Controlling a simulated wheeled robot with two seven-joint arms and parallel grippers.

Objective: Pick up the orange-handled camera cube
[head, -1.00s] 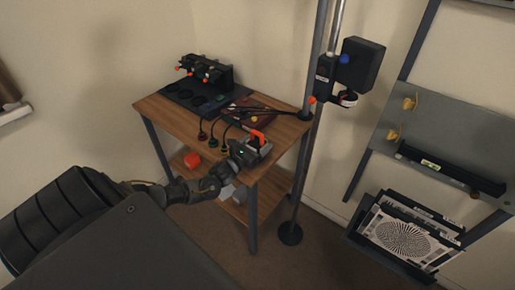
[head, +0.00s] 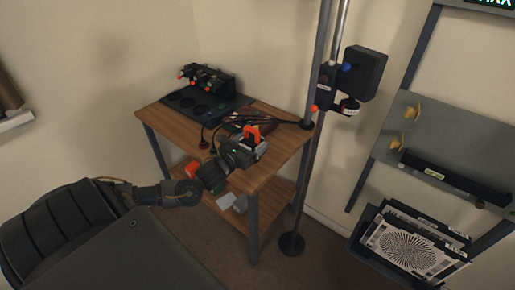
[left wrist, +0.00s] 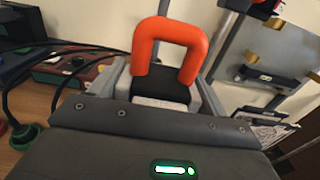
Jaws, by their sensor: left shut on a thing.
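The camera cube has an orange U-shaped handle (head: 252,133) and a dark body with grey sides. It is at the front right of the wooden table (head: 272,176). In the left wrist view the orange handle (left wrist: 170,40) stands upright just beyond my gripper, over the cube's black top (left wrist: 160,90). My left gripper (head: 240,152) is shut on the camera cube, its grey fingers on both sides of the body. Whether the cube is clear of the tabletop cannot be told. My right gripper is not in view.
A black rack (head: 208,80) with orange and blue knobs stands at the table's back. Dark cables and a red box (left wrist: 75,72) lie close to the cube. A metal pole (head: 309,160) with a black box rises at the right. A lower shelf holds a red item.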

